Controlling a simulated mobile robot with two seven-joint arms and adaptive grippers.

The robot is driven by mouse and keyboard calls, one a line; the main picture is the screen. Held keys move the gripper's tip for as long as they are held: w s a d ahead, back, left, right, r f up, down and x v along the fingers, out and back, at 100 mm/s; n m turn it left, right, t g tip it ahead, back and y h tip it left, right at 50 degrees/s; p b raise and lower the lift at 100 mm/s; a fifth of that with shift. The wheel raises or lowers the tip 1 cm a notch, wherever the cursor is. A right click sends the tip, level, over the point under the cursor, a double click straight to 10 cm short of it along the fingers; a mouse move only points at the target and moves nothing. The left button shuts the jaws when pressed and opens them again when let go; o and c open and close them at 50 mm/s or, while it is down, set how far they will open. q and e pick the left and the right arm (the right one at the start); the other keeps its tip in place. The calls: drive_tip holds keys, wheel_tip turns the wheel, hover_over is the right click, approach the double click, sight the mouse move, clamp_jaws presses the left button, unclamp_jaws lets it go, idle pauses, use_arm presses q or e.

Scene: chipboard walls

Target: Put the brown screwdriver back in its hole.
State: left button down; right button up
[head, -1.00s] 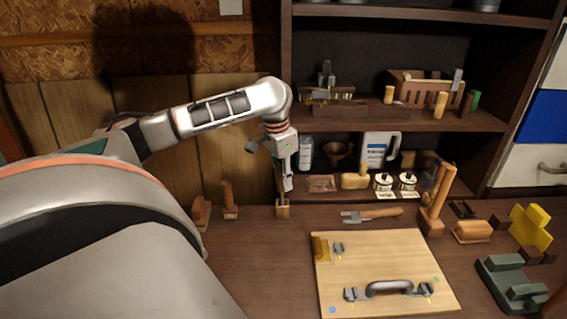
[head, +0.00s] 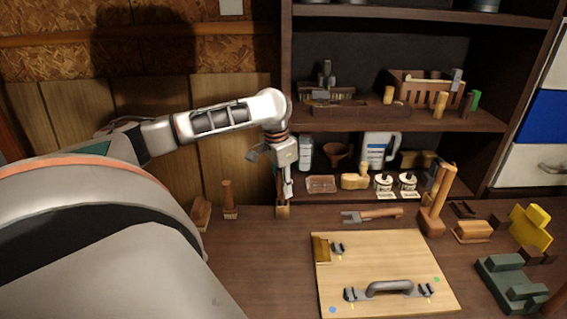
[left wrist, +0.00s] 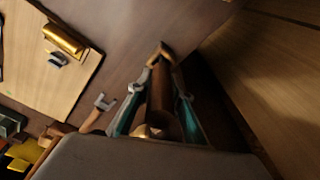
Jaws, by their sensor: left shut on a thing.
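My left gripper (head: 284,190) points down at the back left of the worktop. In the left wrist view its fingers (left wrist: 160,95) are closed around the brown screwdriver's handle (left wrist: 158,105), a dark brown cylinder with a brass-coloured end nearest the camera. In the head view the fingers mostly hide the screwdriver. Directly below stands a small wooden block (head: 283,212), close under the fingertips; part of it also shows beyond the handle in the left wrist view (left wrist: 165,52). The hole and the screwdriver's tip are hidden, so I cannot tell how far in it is. My right gripper is out of view.
Wooden-handled tools (head: 229,205) stand left of the block. A fork-like tool (head: 370,215) lies to its right, behind a pale board (head: 385,255) with a grey handle. The shelf unit (head: 400,120) rises close behind. Bare worktop (head: 255,260) lies in front.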

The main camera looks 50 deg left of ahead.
sight(278, 170)
use_arm(q)
drive_tip(key=c, duration=1.8)
unclamp_jaws()
drive_tip(key=shift+o, duration=0.2)
drive_tip(key=shift+r, duration=0.15)
drive_tip(key=r, duration=0.4)
drive_tip(key=s+r, duration=0.1)
drive_tip(key=r, duration=0.6)
drive_tip(key=shift+s+a+r, duration=0.15)
drive_tip(key=shift+s+r, duration=0.1)
drive_tip(key=shift+r, duration=0.1)
drive_tip(key=shift+s, duration=0.1)
